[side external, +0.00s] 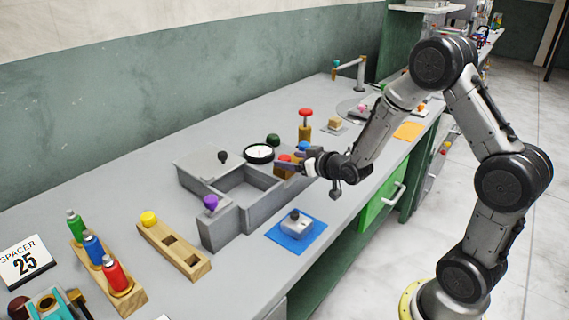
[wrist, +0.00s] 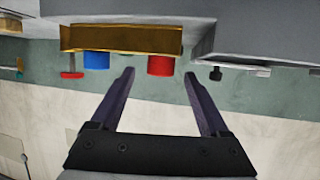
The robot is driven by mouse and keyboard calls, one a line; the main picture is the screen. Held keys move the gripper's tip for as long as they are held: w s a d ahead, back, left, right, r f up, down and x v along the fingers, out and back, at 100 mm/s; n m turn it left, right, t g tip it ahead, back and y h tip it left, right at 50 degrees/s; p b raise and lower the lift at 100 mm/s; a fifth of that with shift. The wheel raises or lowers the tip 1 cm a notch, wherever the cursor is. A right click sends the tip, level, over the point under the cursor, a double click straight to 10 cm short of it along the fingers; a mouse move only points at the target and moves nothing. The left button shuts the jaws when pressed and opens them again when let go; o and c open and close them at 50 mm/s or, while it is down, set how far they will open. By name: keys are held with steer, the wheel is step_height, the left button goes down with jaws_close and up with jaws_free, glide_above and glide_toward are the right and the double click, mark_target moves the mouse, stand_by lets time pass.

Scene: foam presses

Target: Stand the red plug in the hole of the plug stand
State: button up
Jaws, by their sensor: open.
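A wooden block (wrist: 120,38) holds a red plug (wrist: 160,66) and a blue plug (wrist: 96,61), hanging downward in the tilted wrist view. The red plug shows between the fingertips of my gripper (wrist: 159,74), which is open. Its depth relative to the fingers is hard to tell. In the side view my gripper (side external: 286,163) is at the block, partly hiding it, with the red top (side external: 285,158) beside the fingers. A wooden rail (side external: 185,257) with a yellow plug (side external: 148,218) and two square empty holes lies at the left; I cannot tell which piece is the plug stand.
A grey box (side external: 262,205) with an open compartment and a purple knob (side external: 210,203) stands left of my gripper. A red-topped post (side external: 305,118) stands behind it. A blue mat (side external: 285,236) bears a small grey piece. A rack of bottles (side external: 130,300) is front left.

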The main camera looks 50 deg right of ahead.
mark_target(288, 160)
steer(key=shift+x, duration=1.8)
steer(key=shift+s+f, duration=0.1)
jaws_close()
